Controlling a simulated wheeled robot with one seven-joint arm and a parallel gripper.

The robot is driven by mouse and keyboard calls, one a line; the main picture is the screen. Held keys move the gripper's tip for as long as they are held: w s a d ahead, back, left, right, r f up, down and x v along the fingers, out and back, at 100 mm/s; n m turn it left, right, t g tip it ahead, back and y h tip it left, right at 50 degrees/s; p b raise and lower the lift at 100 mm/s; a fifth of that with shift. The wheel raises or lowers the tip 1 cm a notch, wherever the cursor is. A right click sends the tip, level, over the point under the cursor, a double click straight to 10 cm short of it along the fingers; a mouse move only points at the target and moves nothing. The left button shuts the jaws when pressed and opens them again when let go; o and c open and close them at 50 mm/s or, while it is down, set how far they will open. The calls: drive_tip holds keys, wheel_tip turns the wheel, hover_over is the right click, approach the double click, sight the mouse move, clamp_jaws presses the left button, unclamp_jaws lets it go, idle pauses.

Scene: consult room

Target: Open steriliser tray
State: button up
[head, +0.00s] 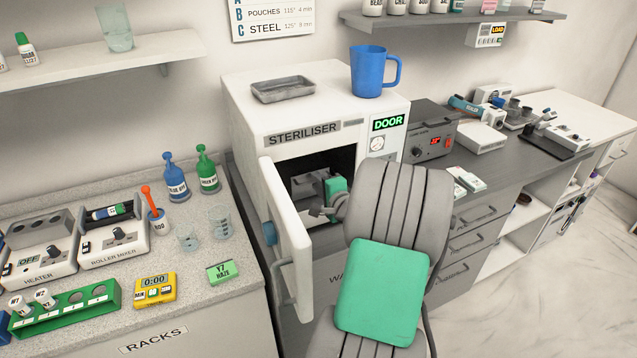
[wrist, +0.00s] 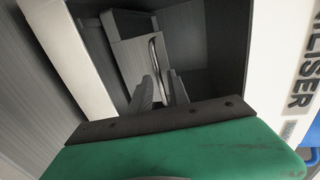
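The white steriliser (head: 283,120) stands on the counter with its door (head: 288,215) swung open to the left. Inside its dark chamber is a grey tray (head: 303,184); in the wrist view the tray front (wrist: 130,62) carries a curved metal bar handle (wrist: 157,65). My gripper (head: 318,211) reaches into the door opening. In the wrist view my gripper (wrist: 162,88) has its two grey fingers apart, with the lower end of the handle appearing between them. Contact with the handle cannot be told. My green arm cover hides part of the chamber's right side in the head view.
A metal dish (head: 283,90) and a blue mug (head: 370,72) stand on top of the steriliser. The open door borders my gripper on the left. The left counter holds bottles, beakers, a heater (head: 40,256) and a timer (head: 155,289). A grey device (head: 425,130) stands to the right.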

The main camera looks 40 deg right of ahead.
clamp_jaws()
idle(1.1)
